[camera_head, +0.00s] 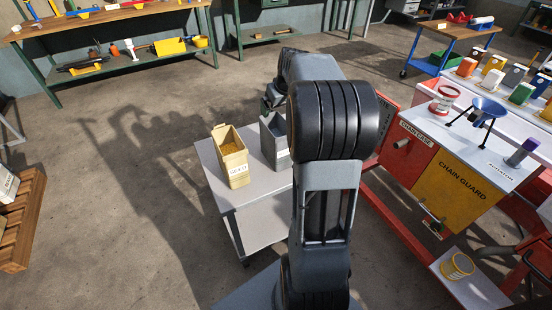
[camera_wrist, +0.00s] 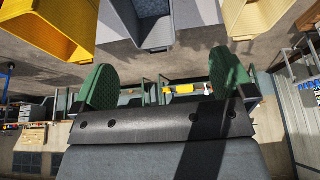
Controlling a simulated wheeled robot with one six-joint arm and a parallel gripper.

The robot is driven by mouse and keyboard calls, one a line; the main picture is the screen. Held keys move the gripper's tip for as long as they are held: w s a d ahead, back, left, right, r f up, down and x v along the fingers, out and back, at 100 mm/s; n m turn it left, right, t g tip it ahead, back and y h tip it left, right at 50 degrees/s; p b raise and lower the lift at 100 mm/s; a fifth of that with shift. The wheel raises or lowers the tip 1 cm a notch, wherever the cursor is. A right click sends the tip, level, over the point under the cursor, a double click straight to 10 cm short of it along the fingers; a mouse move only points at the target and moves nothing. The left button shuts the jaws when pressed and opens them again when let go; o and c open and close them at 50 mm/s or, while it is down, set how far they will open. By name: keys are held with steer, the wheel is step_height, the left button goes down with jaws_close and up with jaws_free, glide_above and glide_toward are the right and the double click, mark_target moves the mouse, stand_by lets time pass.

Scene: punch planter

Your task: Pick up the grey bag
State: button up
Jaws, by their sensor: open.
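The grey bag (camera_head: 274,142) stands upright on a small grey cart, and my arm partly hides its right side in the head view. A grey open-topped container, which looks like the same bag, shows at the top middle of the wrist view (camera_wrist: 154,38), cut by the frame edge. My gripper (camera_wrist: 163,82) has two green finger pads spread wide with nothing between them. The grey container lies beyond the gap between the pads, apart from them. In the head view my arm hides most of the gripper.
A yellow container (camera_wrist: 52,42) flanks the grey one in the wrist view. A red-framed machine with a yellow chain guard (camera_head: 455,192) stands right. Floor left of the cart is clear.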

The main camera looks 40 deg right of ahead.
mark_target(274, 143)
steer(key=d+x, duration=0.2)
steer(key=x, duration=1.4)
steer(key=shift+b, duration=0.45)
steer(key=c, duration=1.5)
steer(key=shift+w+d+r, duration=0.1)
steer(key=shift+c, duration=0.4)
